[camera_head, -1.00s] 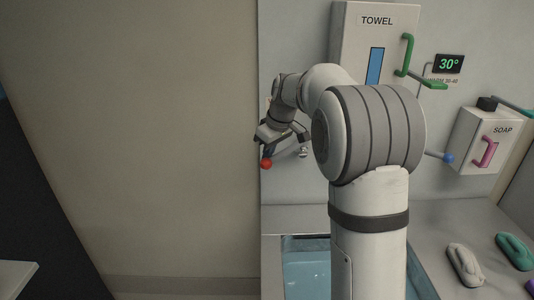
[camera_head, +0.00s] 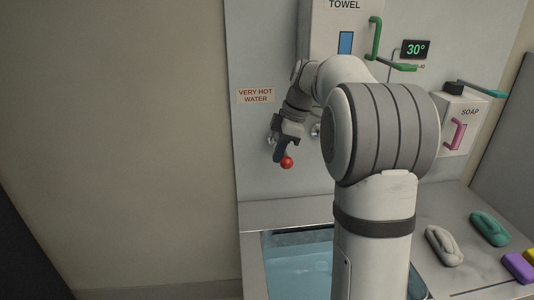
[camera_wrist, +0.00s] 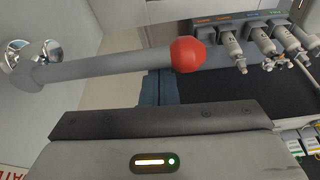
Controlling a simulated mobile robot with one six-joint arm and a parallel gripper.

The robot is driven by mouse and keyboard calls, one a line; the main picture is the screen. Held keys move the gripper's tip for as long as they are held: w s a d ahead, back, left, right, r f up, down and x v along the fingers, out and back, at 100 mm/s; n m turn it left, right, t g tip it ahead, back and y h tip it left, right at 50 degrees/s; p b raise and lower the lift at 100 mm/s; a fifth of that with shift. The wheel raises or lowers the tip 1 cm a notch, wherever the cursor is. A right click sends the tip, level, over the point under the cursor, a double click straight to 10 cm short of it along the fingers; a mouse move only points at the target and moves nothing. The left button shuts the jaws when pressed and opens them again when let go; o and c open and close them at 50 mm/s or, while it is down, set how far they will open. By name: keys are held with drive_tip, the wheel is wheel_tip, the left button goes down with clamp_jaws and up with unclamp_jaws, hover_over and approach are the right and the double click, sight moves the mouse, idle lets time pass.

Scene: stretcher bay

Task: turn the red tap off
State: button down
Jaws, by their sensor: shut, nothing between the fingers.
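The red tap has a grey lever (camera_wrist: 110,66) with a red ball (camera_head: 286,162) on its end. In the wrist view the lever runs from a chrome mount (camera_wrist: 32,62) at the left to the red ball (camera_wrist: 187,55). My gripper (camera_head: 279,153) is shut and empty, pointing down right beside the ball in the head view. Its fingers also show in the wrist view (camera_wrist: 160,88), below the lever in the picture. I cannot tell whether they touch it. My wrist partly hides the tap mount in the head view.
A "VERY HOT WATER" sign (camera_head: 256,96) is on the wall. A water-filled basin (camera_head: 297,268) lies below. A towel box (camera_head: 318,35), a 30° display (camera_head: 415,49) and a soap box (camera_head: 457,128) are behind my arm. Soaps (camera_head: 443,245) lie at right.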

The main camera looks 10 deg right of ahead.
drive_tip(key=shift+d, duration=0.4)
idle(0.3)
drive_tip(key=a+f+b, duration=0.1)
drive_tip(key=a, duration=0.3)
drive_tip(key=v, duration=1)
drive_tip(key=shift+w+a, duration=0.25)
drive_tip(key=shift+w, duration=0.1)
